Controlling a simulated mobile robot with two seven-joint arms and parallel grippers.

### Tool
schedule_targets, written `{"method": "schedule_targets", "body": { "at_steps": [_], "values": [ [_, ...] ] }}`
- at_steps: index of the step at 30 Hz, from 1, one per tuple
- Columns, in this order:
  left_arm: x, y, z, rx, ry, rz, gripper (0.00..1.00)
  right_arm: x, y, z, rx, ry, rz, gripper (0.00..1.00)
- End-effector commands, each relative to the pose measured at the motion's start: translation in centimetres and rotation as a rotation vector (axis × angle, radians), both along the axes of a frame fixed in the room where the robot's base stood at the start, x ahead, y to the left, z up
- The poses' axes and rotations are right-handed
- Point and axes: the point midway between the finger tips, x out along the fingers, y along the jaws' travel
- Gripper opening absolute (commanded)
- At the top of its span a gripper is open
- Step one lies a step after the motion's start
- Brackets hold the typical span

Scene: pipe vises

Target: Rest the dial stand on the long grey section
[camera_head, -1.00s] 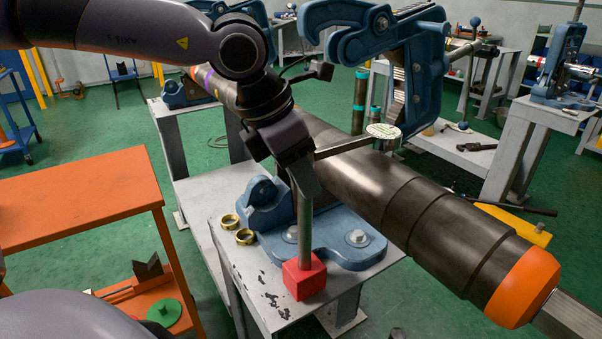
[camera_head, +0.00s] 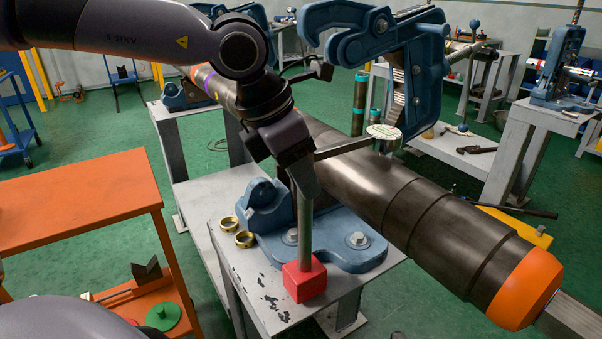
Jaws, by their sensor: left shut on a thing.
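The dial stand has a red block base (camera_head: 304,281), a grey post (camera_head: 304,225) and a side arm carrying a round white-faced dial (camera_head: 384,132). My left gripper (camera_head: 303,180) is shut on the upper post and holds the stand upright. The red base shows in front of the blue vise foot (camera_head: 340,245); its height above the bench cannot be told. The long grey section (camera_head: 352,177) of the dark pipe runs behind the post, and the dial arm crosses in front of it. My right gripper is not in view.
The pipe ends in an orange band (camera_head: 527,290) at lower right. A raised blue vise arm (camera_head: 425,75) stands close behind the dial. Brass rings (camera_head: 245,239) lie on the grey bench (camera_head: 272,300). An orange table (camera_head: 80,205) stands at left.

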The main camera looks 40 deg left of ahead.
Motion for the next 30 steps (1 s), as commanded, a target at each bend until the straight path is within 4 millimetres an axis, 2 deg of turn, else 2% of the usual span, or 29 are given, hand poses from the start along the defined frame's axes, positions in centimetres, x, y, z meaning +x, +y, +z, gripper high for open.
{"method": "schedule_targets", "body": {
  "at_steps": [30],
  "values": [
    [0.16,-0.07,-0.45,-0.003,-0.011,0.000,0.00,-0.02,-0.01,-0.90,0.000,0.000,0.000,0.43]
  ]
}}
